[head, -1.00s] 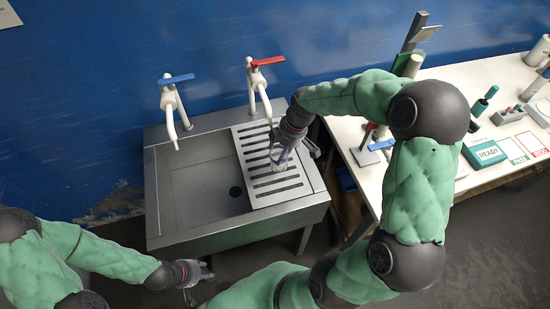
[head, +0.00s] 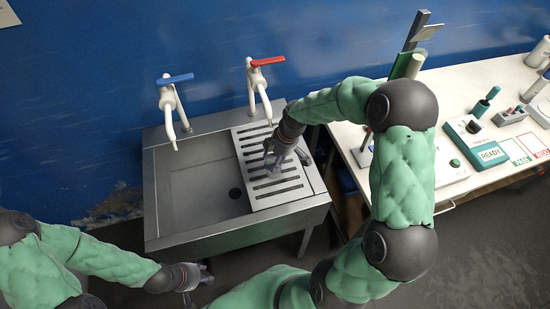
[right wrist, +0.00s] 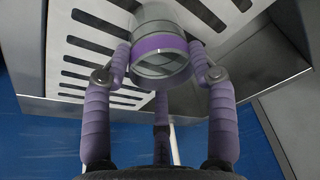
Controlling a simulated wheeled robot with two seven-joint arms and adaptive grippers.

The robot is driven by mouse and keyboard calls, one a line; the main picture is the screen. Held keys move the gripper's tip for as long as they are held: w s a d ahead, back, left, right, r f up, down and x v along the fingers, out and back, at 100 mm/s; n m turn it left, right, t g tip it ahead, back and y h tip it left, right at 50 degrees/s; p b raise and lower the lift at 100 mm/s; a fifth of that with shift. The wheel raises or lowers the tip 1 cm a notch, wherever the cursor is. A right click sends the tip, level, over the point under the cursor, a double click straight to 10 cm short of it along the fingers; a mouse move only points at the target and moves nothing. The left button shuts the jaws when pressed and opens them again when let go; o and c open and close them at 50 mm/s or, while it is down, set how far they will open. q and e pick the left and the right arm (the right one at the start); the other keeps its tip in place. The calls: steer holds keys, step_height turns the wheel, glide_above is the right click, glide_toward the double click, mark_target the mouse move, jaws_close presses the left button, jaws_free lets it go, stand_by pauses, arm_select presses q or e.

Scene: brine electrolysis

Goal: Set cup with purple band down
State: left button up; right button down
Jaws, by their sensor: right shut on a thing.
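The cup with the purple band (right wrist: 158,45) is clear glass, with the band around its end nearest the camera. In the right wrist view, the fingers of my right gripper (right wrist: 159,50) are closed on both sides of it. In the head view, my right gripper (head: 275,158) is over the slotted drainboard (head: 291,194) of the steel sink; the cup is mostly hidden there by the fingers. I cannot tell whether the cup touches the drainboard. My left gripper (head: 204,274) is low in front of the sink, away from the cup, its jaws too small to read.
The sink basin (head: 190,205) left of the drainboard is empty. A blue-handled tap (head: 172,108) and a red-handled tap (head: 256,85) stand behind. A white bench (head: 465,90) with teal devices stands at the right. The drainboard's visible slots are bare.

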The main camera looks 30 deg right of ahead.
steer(key=shift+c, duration=1.8)
jaws_free()
steer(key=shift+d+r+p, duration=0.15)
steer(key=shift+r+p, duration=0.15)
steer(key=shift+r, duration=0.2)
steer(key=p+v, duration=0.1)
steer(key=v, duration=0.5)
steer(key=shift+s+r, duration=0.2)
steer(key=shift+r, duration=0.1)
